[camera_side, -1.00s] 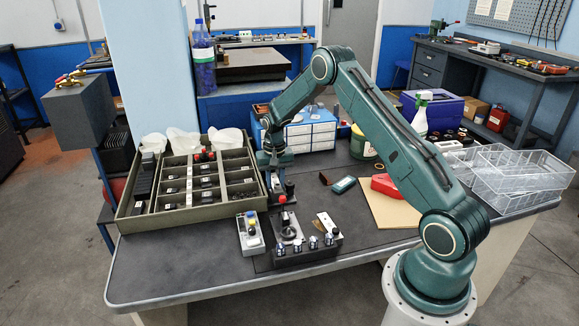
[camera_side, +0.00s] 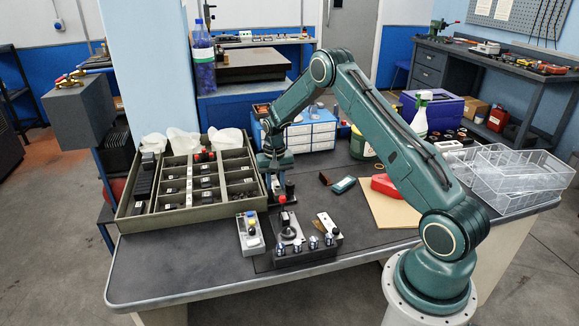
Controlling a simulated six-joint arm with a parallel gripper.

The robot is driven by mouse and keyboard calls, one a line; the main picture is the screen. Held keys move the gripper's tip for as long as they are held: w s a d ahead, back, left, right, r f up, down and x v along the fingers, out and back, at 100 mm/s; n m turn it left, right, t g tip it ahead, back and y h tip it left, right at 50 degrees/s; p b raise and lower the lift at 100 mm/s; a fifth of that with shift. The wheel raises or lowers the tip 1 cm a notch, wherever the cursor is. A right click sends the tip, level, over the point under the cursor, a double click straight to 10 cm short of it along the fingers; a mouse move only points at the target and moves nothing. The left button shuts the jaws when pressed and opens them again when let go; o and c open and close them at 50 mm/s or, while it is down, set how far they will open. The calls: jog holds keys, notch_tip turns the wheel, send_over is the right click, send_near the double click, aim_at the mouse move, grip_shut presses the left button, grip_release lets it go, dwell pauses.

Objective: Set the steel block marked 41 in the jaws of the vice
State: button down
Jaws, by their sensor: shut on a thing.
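My gripper (camera_side: 283,190) is shut just behind the dark fixture at the table's front. The piece between its fingers is too small and hidden to make out, and no number 41 can be read. What looks like the vice (camera_side: 288,222) stands on the fixture, with a round ring or handle at its front. A red-topped part (camera_side: 283,200) shows directly below the fingers, above the vice. I cannot tell whether the held piece touches the jaws.
A compartment tray (camera_side: 130,226) with several small dark blocks stands left. A grey box (camera_side: 250,234) with coloured buttons sits left of the fixture base (camera_side: 300,259). A blue drawer cabinet (camera_side: 318,135) is behind my gripper. The front left table top (camera_side: 175,265) is clear.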

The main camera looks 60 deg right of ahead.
jog(key=shift+f, duration=0.45)
jog(key=c, duration=1.1)
grip_release()
jog(key=shift+f, duration=0.1)
jog(key=shift+o, duration=0.2)
notch_tip(320, 180, up, 8)
jog(key=shift+s+d+f, duration=0.15)
jog(key=shift+f, duration=0.05)
jog(key=s+d+r, duration=0.3)
jog(key=s+r, duration=0.7)
jog(key=s, duration=0.2)
jog(key=shift+s+d+r, duration=0.25)
jog(key=shift+r, duration=2.5)
